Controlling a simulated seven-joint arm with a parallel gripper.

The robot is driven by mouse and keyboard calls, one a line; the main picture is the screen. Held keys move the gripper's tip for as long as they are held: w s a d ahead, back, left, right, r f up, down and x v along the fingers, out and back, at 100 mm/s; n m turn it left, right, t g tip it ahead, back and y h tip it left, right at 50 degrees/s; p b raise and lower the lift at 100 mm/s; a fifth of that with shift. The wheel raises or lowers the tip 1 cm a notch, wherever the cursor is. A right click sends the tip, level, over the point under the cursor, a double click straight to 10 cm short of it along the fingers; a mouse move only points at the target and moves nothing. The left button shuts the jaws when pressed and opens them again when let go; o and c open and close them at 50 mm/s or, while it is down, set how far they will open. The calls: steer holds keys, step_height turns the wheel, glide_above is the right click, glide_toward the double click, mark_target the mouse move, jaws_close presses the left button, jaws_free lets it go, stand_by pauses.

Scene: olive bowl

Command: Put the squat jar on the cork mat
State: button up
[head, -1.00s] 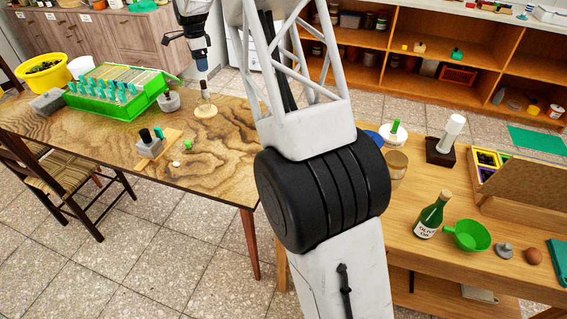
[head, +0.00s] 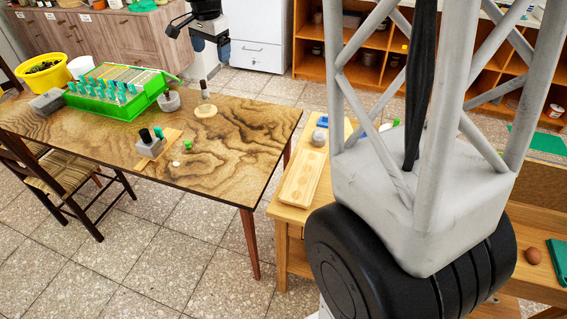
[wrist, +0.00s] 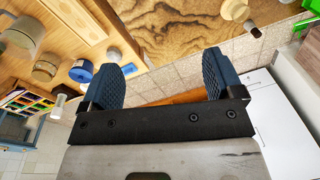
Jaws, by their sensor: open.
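My gripper (head: 210,45) is open and empty, above the floor beyond the far edge of the left table. In the wrist view its two blue fingers (wrist: 160,75) are spread wide with nothing between them. A round tan mat (head: 205,111), which looks like the cork mat, lies on the left table with an upright dark-topped piece on it. It also shows in the wrist view (wrist: 235,10). The wrist view shows a low tan-lidded jar (wrist: 45,67) and a larger jar (wrist: 23,35) on the right table. I cannot tell which is the squat jar. My arm hides both in the head view.
A wooden tray (head: 303,180) lies on the right table. A floor gap separates the tables.

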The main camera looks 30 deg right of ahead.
steer(key=s+r+n, duration=0.2)
steer(key=s+n, duration=0.4)
steer(key=s, duration=1.6)
steer(key=s+f+n, duration=0.2)
steer(key=s+f, duration=0.1)
steer(key=s, duration=0.8)
steer(key=s+f+n+t, duration=0.1)
steer(key=s+f+n, duration=0.2)
steer(key=s, duration=0.8)
steer(key=shift+f+n, duration=0.25)
steer(key=shift+n, duration=0.05)
